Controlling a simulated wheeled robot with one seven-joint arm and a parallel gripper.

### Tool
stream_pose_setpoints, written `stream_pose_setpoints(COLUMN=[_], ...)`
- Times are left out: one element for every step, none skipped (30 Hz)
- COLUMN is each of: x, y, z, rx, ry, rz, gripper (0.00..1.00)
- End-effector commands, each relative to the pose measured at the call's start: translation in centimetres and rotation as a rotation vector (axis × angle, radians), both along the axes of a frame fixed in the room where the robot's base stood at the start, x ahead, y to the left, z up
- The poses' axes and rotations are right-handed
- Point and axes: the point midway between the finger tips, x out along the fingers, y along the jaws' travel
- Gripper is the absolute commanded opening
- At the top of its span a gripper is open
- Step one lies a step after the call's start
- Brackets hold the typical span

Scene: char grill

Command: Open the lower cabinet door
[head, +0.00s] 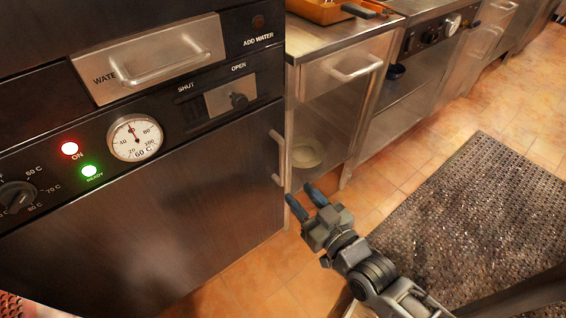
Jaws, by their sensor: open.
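A large brushed-steel lower cabinet door (165,215) fills the lower left of the head view, under a control panel. It looks closed. A vertical bar handle (278,158) is fixed near its right edge. My gripper (302,198) is just below and right of this handle in the picture. Its two dark blue fingers are apart, point up and left, and hold nothing. The fingers appear apart from the handle, but the depth between them is hard to judge.
The control panel has a dial gauge (135,138), lamps and a black knob (17,196). To the right, a steel counter unit has a drawer handle (356,68) and a pale bowl (307,152) inside below. A dark mat (480,225) lies on the tiled floor at right.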

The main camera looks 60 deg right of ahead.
Motion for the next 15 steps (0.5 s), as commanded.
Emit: stream_pose_setpoints(x=[1.5,2.2,3.0,3.5,3.9,4.4,4.7,4.9,5.2,5.3,5.5,5.8,6.1,6.3,6.8], y=[-1.5,-2.1,-3.0,-3.6,-4.0,-4.6,-4.9,-5.2,-5.5,-5.6,-5.7,-5.9,-6.0,-6.2,-6.4], z=[-1.2,-1.6,-1.9,-2.2,-2.4,-2.6,-2.7,-2.7,-2.8,-2.8,-2.8,-2.8,-2.7,-2.7,-2.7], rx=[-0.005,-0.006,-0.010,-0.012,-0.012,-0.014,-0.015,-0.016,-0.017,-0.017,-0.018,-0.018,-0.018,-0.019,-0.019], ry=[-0.017,-0.023,-0.029,-0.034,-0.037,-0.042,-0.044,-0.047,-0.048,-0.049,-0.049,-0.051,-0.051,-0.052,-0.052], rz=[-0.027,-0.040,-0.055,-0.065,-0.073,-0.083,-0.089,-0.093,-0.097,-0.099,-0.100,-0.101,-0.101,-0.101,-0.101], gripper=[0.41,0.41,0.41,0.41,0.41,0.41,0.41,0.41,0.41,0.41,0.41,0.41,0.41,0.41,0.41])
